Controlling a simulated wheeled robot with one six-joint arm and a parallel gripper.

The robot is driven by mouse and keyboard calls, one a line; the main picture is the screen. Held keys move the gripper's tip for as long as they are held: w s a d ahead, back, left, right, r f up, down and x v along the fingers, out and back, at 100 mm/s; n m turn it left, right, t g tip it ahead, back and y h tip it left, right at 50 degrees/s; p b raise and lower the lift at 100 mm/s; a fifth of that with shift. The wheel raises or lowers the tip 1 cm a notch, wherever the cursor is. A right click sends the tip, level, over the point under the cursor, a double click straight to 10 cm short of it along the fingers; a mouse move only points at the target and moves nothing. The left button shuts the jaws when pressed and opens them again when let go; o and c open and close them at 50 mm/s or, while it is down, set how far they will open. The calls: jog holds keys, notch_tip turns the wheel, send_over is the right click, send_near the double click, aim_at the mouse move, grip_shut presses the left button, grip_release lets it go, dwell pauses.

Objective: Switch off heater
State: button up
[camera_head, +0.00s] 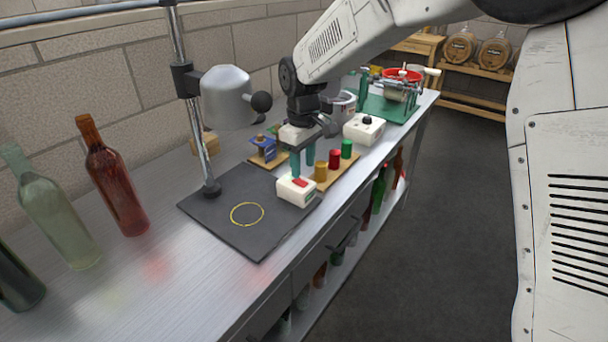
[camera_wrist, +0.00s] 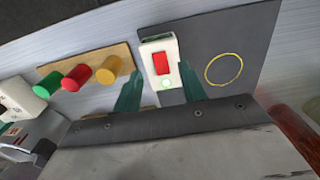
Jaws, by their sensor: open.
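A small white box with a red rocker switch (camera_head: 297,190) sits at the right edge of the dark mat. It also shows in the wrist view (camera_wrist: 160,62), with a lit green spot near its lower end. My gripper (camera_head: 302,168) hangs over this box, fingers pointing down. In the wrist view, the two green fingers (camera_wrist: 158,95) are apart, one on each side of the box's lower end. I cannot tell whether they touch it. A grey rounded head on a metal stand (camera_head: 228,98), perhaps the heater, hangs above the mat.
A dark mat (camera_head: 228,222) bears a yellow ring. Behind the switch box, a wooden board (camera_head: 342,172) holds yellow, red and green cylinders. A white box with a dark knob (camera_head: 364,128) stands farther back. Bottles (camera_head: 115,178) stand at left. The bench's front edge is close.

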aim_at(303, 183)
jog(key=shift+f, duration=2)
grip_shut()
jog(key=shift+a+g+h, duration=0.2)
jog(key=shift+g+h, duration=0.2)
jog(key=shift+h, duration=0.1)
jog(key=shift+w+a+r+g+h, duration=0.1)
jog(key=shift+w+g+h, duration=0.05)
jog(key=shift+g+h, duration=0.45)
grip_release()
